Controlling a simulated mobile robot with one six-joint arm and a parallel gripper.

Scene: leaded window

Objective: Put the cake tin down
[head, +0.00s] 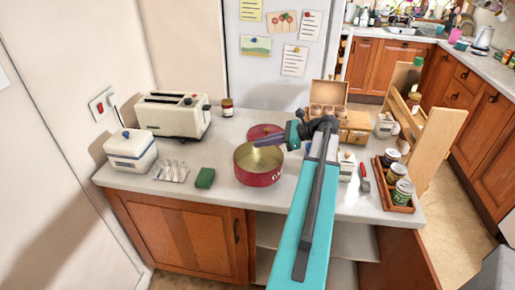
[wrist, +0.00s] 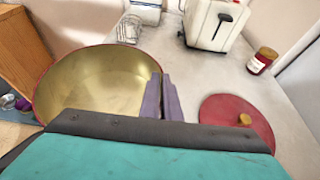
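The cake tin (head: 259,178) is a round red tin with a gold inside, upright and open at the top. In the head view it is over the front middle of the counter; I cannot tell whether its base touches the top. It fills the left of the wrist view (wrist: 90,85). My gripper (head: 256,143) is at the tin's rim, with its two purple fingers (wrist: 162,97) close together, one on each side of the wall. A red lid with a brass knob (wrist: 225,113) lies flat on the counter beside the tin.
On the counter (head: 225,135) a green sponge (head: 205,178), toast rack (head: 171,172), white bin (head: 130,150), toaster (head: 172,115) and jar (head: 227,107) stand left and behind. An egg box (head: 328,110) and a tray of jars (head: 397,190) are right. Bare counter shows between sponge and toaster.

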